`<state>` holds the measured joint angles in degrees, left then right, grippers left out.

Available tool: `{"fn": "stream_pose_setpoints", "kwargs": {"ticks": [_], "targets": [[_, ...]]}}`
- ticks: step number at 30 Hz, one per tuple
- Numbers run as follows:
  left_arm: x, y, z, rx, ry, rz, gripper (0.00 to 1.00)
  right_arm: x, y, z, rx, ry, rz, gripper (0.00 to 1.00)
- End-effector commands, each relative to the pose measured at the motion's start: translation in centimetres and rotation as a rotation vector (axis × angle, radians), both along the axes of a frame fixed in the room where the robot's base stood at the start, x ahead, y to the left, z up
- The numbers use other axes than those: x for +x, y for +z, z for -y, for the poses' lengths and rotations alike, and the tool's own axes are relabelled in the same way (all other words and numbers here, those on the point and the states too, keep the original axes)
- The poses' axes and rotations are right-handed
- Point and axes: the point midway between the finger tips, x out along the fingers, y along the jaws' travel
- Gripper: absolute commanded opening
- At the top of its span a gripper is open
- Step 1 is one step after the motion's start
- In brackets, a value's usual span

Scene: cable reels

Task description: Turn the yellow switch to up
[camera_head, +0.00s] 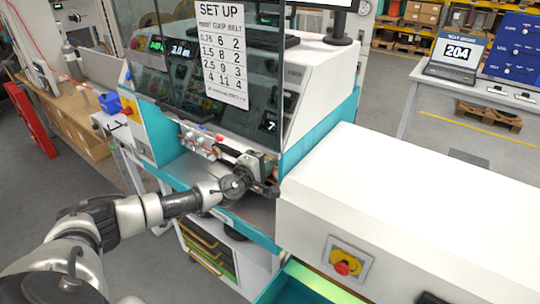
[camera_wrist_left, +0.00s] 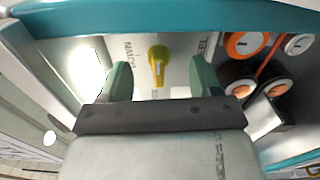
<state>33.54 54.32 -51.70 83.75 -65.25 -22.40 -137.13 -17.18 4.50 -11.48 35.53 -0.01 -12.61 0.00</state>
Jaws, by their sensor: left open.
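The yellow switch (camera_wrist_left: 158,56) shows in the left wrist view on a pale panel with dark lettering beside it. Its narrow lever points toward the bottom of that view. My left gripper (camera_wrist_left: 162,82) is open, with one green finger on each side of the switch. I see a gap between the switch and each finger. In the head view my left gripper (camera_head: 264,178) is at the machine's front panel, and the switch is hidden there. My right gripper is not in view.
A glass guard with a "SET UP" sheet (camera_head: 224,52) stands above my gripper. A white housing (camera_head: 400,195) with a red stop button (camera_head: 342,268) is at right.

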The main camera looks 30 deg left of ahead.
Motion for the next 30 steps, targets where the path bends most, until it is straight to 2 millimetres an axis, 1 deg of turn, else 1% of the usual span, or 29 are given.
{"fn": "stream_pose_setpoints", "kwargs": {"ticks": [3, 21, 24, 30], "targets": [[-1.0, 0.2, -0.1, -0.001, -0.001, -0.001, 0.64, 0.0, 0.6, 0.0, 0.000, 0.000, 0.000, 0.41], [-5.7, 0.0, -0.4, 0.000, -0.001, 0.000, 0.64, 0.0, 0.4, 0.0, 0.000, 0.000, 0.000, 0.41], [-6.1, 0.1, -0.5, 0.000, -0.001, 0.001, 0.64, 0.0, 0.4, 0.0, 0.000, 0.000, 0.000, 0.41], [-6.3, 0.1, -0.5, 0.000, -0.001, 0.001, 0.64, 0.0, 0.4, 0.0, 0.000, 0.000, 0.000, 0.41]]}}
